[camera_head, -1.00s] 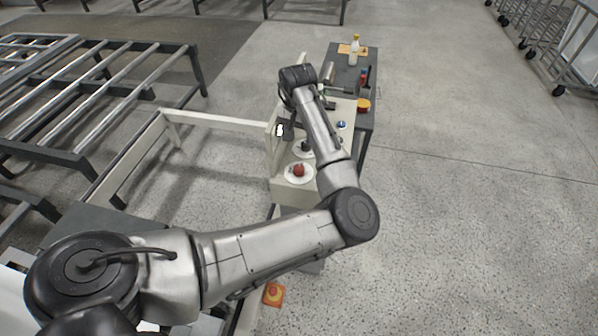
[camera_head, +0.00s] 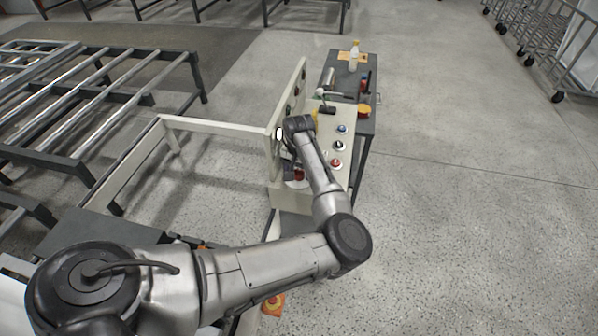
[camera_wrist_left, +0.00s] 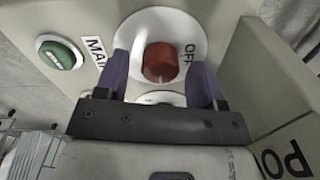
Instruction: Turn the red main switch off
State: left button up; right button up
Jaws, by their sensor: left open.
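The red main switch (camera_wrist_left: 160,62) is a round knob on a white disc, with "MAIN" at its left and "OFF" at its right in the left wrist view. A pale mark on the knob faces the lower edge of that view. My left gripper (camera_wrist_left: 160,70) is open, one purple finger on each side of the knob; I cannot tell whether they touch it. In the head view the knob (camera_head: 299,175) shows partly behind my left arm, with the gripper (camera_head: 289,173) beside it. My right gripper is not in view.
The cream console (camera_head: 290,199) has an upright panel (camera_head: 288,100) at its left. A green button (camera_wrist_left: 60,54) sits beside the switch. Red (camera_head: 336,162) and blue (camera_head: 342,129) buttons lie right of my forearm. A dark table (camera_head: 340,78) with a bottle (camera_head: 354,55) stands behind.

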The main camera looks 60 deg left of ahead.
pick_arm(q)
jog(key=shift+f, duration=0.25)
jog(key=shift+r, duration=0.1)
jog(key=c, duration=0.9)
